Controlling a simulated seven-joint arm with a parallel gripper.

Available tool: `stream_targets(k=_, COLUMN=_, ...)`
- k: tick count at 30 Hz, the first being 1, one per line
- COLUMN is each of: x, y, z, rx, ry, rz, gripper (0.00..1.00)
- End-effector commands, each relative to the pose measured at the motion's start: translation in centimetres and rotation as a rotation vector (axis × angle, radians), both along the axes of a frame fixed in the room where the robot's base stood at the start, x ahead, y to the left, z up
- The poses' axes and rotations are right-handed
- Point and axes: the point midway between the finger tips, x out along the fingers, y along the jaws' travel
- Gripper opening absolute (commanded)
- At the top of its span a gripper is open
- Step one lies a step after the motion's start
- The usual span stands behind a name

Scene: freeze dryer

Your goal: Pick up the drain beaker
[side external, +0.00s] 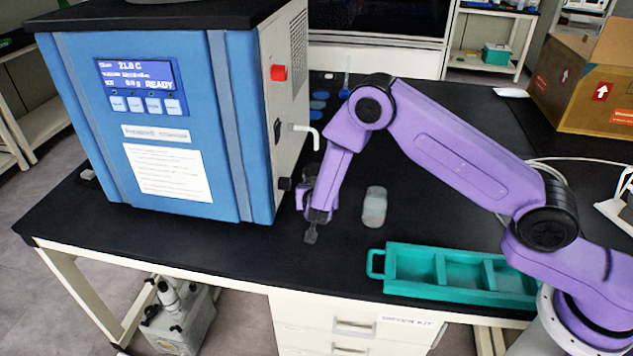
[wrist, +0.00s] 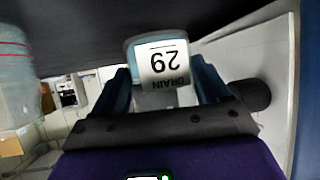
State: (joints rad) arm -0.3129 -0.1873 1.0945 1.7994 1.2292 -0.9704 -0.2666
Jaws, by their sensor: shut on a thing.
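The drain beaker (wrist: 160,62) is a small clear vessel with a white label that reads DRAIN 29, upside down in the wrist view. My gripper (wrist: 163,88) is shut on it, with one blue finger on each side. In the side view my gripper (side external: 310,200) is low over the black bench, close to the right side of the blue freeze dryer (side external: 225,130) and below its white drain spout (side external: 307,131). The beaker is mostly hidden behind my gripper there. I cannot tell whether its base touches the bench.
A translucent capped jar (side external: 374,207) stands just right of my gripper. A green divided tray (side external: 376,264) lies at the front edge. The dryer has a black knob (side external: 284,184) near my gripper. A cardboard box (side external: 575,95) stands at the back right.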

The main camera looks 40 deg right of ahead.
Motion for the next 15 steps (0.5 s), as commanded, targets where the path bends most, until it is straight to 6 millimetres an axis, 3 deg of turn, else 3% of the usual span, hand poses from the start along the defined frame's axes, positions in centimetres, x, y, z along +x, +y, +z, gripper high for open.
stream_targets(k=15, x=-4.9, y=3.3, z=0.1, rx=0.000, ry=-0.001, rz=0.002, gripper=0.37)
